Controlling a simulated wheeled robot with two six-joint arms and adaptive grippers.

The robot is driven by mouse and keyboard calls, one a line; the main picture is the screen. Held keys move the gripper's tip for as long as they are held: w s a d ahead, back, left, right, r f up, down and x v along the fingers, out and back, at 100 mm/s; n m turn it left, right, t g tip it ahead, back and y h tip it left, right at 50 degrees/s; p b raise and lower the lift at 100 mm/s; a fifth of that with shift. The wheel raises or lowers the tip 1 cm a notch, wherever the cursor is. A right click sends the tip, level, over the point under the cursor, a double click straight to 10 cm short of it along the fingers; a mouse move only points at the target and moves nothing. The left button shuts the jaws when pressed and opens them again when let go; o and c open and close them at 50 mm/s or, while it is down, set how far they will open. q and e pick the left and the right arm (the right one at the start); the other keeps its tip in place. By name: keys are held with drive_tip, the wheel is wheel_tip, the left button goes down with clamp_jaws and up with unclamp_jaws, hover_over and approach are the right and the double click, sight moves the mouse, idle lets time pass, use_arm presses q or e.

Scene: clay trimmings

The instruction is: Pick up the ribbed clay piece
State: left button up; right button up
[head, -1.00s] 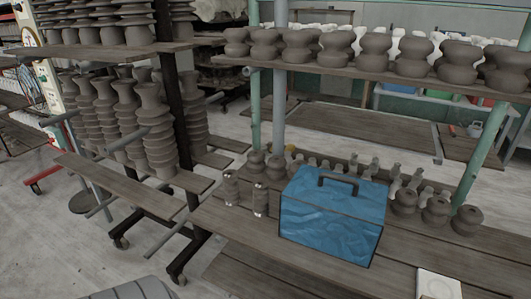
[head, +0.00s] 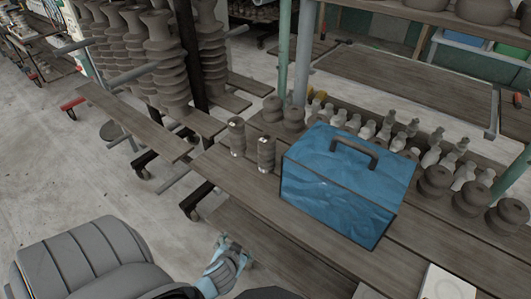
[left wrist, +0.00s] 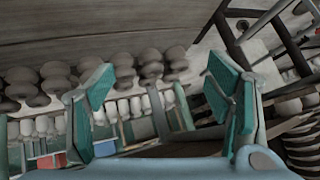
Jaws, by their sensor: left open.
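Two small ribbed clay pieces stand upright on the wooden shelf left of the blue box in the head view: a left one (head: 237,138) and a right one (head: 266,154). I cannot tell which one the task means. My left gripper (head: 230,248) shows at the bottom of the head view, below and in front of the shelf edge, apart from both pieces. In the left wrist view its teal fingers (left wrist: 163,100) are spread, with nothing held between them. My right gripper is not in view.
The blue box (head: 347,185) with a dark handle stands close right of the pieces. Rounded clay pots (head: 283,112) stand just behind them. Tall ribbed stacks (head: 160,65) fill a rack at left. The shelf plank (head: 225,170) is bare in front of the pieces.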

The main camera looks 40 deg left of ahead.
use_arm(q)
drive_tip(key=w+a+r+n+t+y, duration=0.1)
drive_tip(key=w+r, duration=0.1)
drive_tip(key=r, duration=0.5)
drive_tip(key=w+a+r+n+t+y, duration=0.2)
drive_tip(key=r, duration=0.5)
drive_tip(key=t, duration=0.6)
approach(269, 133)
drive_tip(key=a+f+v, duration=0.1)
drive_tip(key=v, duration=0.5)
drive_tip(key=x, duration=0.9)
drive_tip(key=p+x, duration=0.1)
drive_tip(key=x, duration=0.4)
drive_tip(key=shift+w+d, duration=0.1)
drive_tip(key=shift+d, duration=0.2)
drive_tip(key=shift+r, duration=0.1)
clamp_jaws()
